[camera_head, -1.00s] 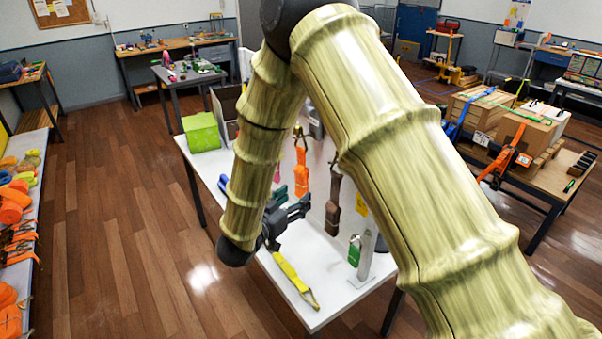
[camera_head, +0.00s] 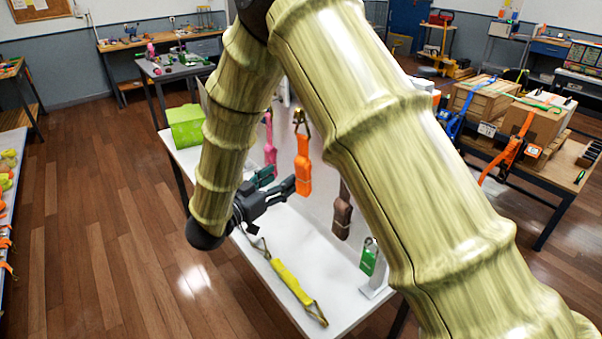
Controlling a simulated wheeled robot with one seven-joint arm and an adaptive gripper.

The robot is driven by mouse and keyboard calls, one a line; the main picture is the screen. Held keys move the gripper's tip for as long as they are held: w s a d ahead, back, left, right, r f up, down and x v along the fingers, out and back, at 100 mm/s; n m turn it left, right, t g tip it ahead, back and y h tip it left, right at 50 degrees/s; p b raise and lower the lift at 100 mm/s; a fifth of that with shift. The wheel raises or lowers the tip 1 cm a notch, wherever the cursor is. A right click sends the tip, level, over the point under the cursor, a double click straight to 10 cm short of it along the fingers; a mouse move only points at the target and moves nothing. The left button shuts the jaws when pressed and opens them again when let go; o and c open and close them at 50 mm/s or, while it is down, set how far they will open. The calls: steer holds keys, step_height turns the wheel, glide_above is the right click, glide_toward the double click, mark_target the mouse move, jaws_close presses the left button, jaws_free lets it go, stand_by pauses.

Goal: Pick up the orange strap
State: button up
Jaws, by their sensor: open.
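The orange strap (camera_head: 303,178) hangs from a metal hook on the pale upright panel (camera_head: 318,205) that stands on the white table. It is a folded bundle, hanging straight down. My gripper (camera_head: 288,187) is open and empty, to the left of the orange strap and about level with its lower end. Its fingers point right toward the panel. I cannot tell the exact gap between the fingertips and the strap. My arm covers part of the panel and the table.
A pink strap (camera_head: 270,140) and a brown strap (camera_head: 342,216) hang beside the orange one. A green tag-like piece (camera_head: 369,258) is at the panel's right end. A yellow strap (camera_head: 291,281) lies on the table. A lime green box (camera_head: 185,126) stands at the far left end.

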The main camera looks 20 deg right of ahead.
mark_target(300, 164)
steer(key=p+x, duration=0.2)
steer(key=x, duration=0.3)
steer(key=shift+w+d, duration=0.15)
steer(key=shift+d, duration=0.15)
steer(key=shift+w+d+r+p, duration=0.35)
steer(key=shift+d+p, duration=0.2)
steer(key=shift+p, duration=0.35)
steer(key=p+x, duration=0.2)
steer(key=x, duration=0.1)
steer(key=shift+w+d+f, duration=0.2)
steer(key=shift+w+d, duration=0.1)
steer(key=c, duration=1.2)
steer(key=shift+c, duration=0.2)
